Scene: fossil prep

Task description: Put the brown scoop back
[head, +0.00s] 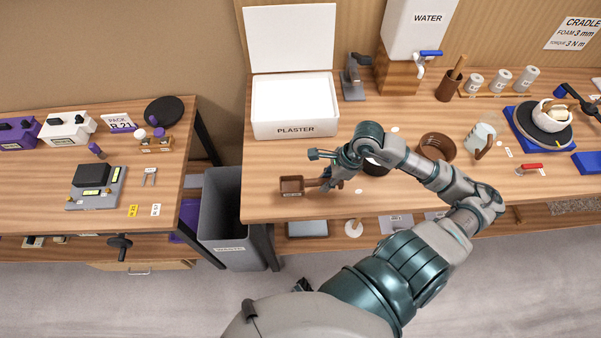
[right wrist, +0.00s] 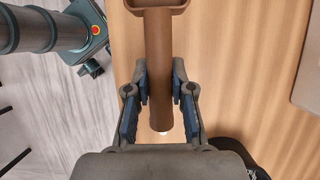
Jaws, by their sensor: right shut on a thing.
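The brown scoop (head: 291,186) is in the head view, at the left front of the right-hand table, its square bowl pointing left. My right gripper (head: 329,181) is shut on its handle. In the right wrist view the scoop's handle (right wrist: 160,60) runs between the two blue-padded fingers of the gripper (right wrist: 160,100), with part of the bowl at the top edge. The scoop is over the wooden table; I cannot tell whether it touches the top. My left gripper is not in view.
An open white plaster box (head: 294,130) stands behind the scoop. A dark round bowl (head: 376,167) is just right of the gripper, and a brown bowl (head: 436,148) farther right. A grey bin (head: 232,215) stands between the tables. The table's front edge is close.

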